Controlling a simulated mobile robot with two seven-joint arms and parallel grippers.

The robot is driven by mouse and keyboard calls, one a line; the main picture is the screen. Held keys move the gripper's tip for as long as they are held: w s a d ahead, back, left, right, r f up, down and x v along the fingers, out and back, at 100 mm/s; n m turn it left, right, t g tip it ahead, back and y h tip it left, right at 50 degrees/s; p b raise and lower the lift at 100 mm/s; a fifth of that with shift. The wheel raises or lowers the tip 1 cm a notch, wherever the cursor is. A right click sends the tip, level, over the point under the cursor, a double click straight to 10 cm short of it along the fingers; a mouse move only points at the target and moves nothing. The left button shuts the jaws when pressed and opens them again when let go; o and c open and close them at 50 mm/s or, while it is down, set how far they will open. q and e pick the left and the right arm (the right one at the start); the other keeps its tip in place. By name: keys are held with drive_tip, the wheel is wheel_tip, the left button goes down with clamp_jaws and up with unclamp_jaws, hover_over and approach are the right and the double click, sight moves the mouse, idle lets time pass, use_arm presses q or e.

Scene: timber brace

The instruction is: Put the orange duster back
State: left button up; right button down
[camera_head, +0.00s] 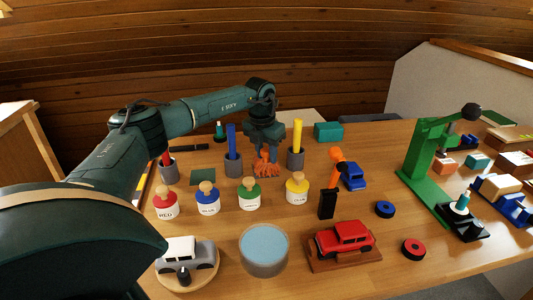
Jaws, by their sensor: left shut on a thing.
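The orange duster (265,168) is a small splayed, shaggy thing between the cup of the blue stick and the cup of the yellow stick. My left gripper (264,148) reaches in from the left and is above it, shut on its upper part. The duster's handle is hidden by the gripper. I cannot tell whether the duster's lower end touches the table. My right gripper is not in view.
Grey cups (295,158) with coloured sticks stand on both sides of the duster. Several paint jars (249,198) stand in front. An orange-topped black stand (327,203) is to the right, near a green press (421,165). A dark green pad (203,177) lies left.

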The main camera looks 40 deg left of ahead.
sight(263, 164)
use_arm(q)
drive_tip(key=o, duration=0.9)
drive_tip(key=shift+r, duration=0.45)
drive_tip(key=r, duration=0.3)
drive_tip(key=s+r+p, duration=0.1)
drive_tip(key=r, duration=0.7)
drive_tip(key=shift+s+d+r+p, duration=0.1)
drive_tip(key=shift+s+p, duration=0.2)
drive_tip(key=shift+s, duration=0.1)
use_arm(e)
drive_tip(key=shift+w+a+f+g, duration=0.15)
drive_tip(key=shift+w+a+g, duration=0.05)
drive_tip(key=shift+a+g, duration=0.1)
